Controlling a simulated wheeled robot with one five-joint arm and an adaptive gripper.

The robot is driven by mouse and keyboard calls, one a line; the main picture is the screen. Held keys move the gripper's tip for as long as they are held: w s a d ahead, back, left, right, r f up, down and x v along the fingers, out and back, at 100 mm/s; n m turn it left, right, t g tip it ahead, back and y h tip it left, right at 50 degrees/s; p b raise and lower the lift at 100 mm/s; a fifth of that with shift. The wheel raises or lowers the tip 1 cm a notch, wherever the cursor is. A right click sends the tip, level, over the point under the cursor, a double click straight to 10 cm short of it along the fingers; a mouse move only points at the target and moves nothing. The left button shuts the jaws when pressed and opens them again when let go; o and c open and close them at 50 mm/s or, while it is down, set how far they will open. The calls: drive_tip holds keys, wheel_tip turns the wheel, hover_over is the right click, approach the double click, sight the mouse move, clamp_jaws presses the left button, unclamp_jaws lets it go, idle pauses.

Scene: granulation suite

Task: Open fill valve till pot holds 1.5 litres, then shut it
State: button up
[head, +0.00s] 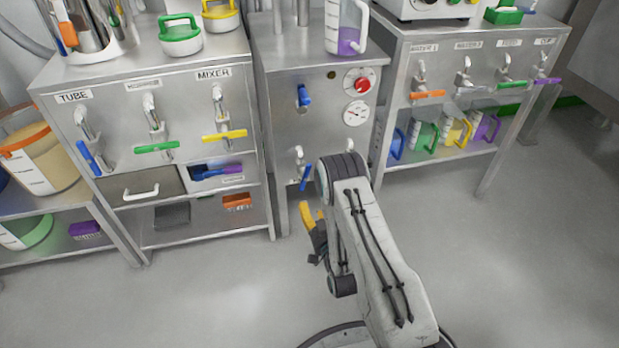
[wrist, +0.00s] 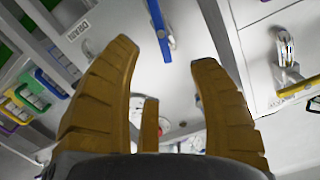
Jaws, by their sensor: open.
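The middle steel cabinet (head: 275,130) carries an upper blue lever (head: 304,95) and, lower down, small taps, one with a blue lever (head: 305,180). I cannot read which is the fill valve. A clear jug with purple contents (head: 349,42) stands on top; I cannot tell whether it is the pot, and its level is unreadable. My gripper (head: 312,222), with yellow fingers, hangs just below the lower blue lever. In the wrist view my gripper (wrist: 165,85) is open and empty. A blue lever (wrist: 157,28) shows beyond and between the fingertips, apart from them.
The left bench (head: 120,165) has labelled taps with coloured levers. The right bench (head: 470,75) has taps over a shelf of coloured jugs (head: 424,135). The floor (head: 200,290) in front is clear.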

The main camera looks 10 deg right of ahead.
sight(307, 178)
drive_tip(key=shift+t, duration=0.3)
drive_tip(key=shift+w+f+b, duration=0.2)
drive_tip(key=shift+w+b, duration=0.65)
drive_tip(key=shift+w, duration=1.3)
drive_tip(key=shift+w+f+b, duration=0.25)
drive_tip(key=shift+w+b, duration=0.65)
drive_tip(key=shift+w, duration=1.2)
drive_tip(key=shift+w+f+b, duration=0.2)
drive_tip(key=shift+w+b, duration=0.65)
drive_tip(key=shift+w, duration=1.3)
drive_tip(key=shift+o, duration=0.3)
clamp_jaws()
